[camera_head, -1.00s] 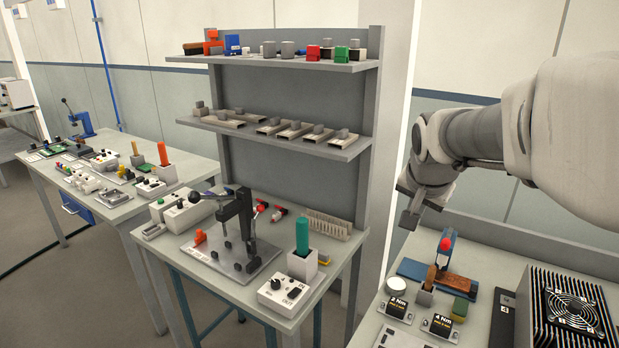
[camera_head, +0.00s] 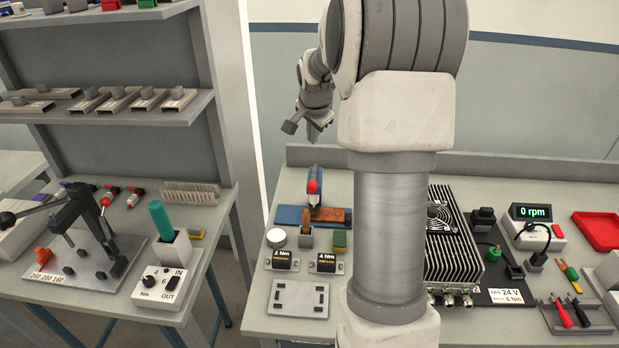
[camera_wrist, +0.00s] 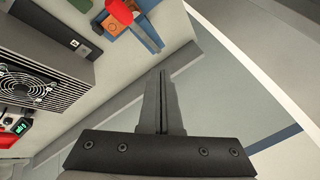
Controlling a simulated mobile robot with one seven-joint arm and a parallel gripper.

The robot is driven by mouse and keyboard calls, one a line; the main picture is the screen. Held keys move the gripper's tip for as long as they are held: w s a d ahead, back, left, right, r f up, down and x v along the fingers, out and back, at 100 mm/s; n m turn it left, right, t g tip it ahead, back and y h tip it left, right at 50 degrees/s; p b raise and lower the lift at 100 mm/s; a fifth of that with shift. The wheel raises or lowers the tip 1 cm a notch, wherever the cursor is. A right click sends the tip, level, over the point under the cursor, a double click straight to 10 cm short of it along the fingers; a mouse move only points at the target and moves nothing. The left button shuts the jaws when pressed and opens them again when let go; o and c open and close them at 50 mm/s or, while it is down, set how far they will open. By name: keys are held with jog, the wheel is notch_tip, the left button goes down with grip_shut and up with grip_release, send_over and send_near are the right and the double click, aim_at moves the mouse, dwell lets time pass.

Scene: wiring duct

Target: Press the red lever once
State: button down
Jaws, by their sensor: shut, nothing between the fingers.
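A lever with a red knob (camera_head: 312,187) stands upright on a small blue-grey device with a brown board (camera_head: 330,214), at the back left of the right bench. In the wrist view, the red knob (camera_wrist: 122,11) shows at the top edge, partly cut off, beside a blue part (camera_wrist: 143,30). My gripper (camera_head: 312,138) hangs in the air above and behind the device, clear of it. In the wrist view my gripper (camera_wrist: 162,75) has its two fingers together, empty, pointing past the bench edge toward the wall and floor.
A finned box with a fan (camera_head: 465,240) stands right of the lever. Two small torque boxes (camera_head: 282,260) and a grey plate (camera_head: 298,298) lie in front. A red tray (camera_head: 600,230) is far right. The left bench holds a black toggle clamp (camera_head: 85,225).

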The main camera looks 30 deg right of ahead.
jog(key=b, duration=0.6)
send_over(311, 182)
notch_tip(311, 182, down, 7)
jog(key=shift+w+d+f, duration=0.15)
jog(key=shift+f, duration=0.05)
jog(key=shift+s+f+b, duration=0.2)
jog(key=shift+f+b, duration=0.15)
jog(key=shift+f, duration=0.15)
jog(key=shift+f, duration=0.1)
dwell(1.4)
jog(key=shift+s+a+f+b, duration=0.1)
jog(key=shift+a+f+b, duration=0.1)
jog(key=shift+f+b, duration=0.25)
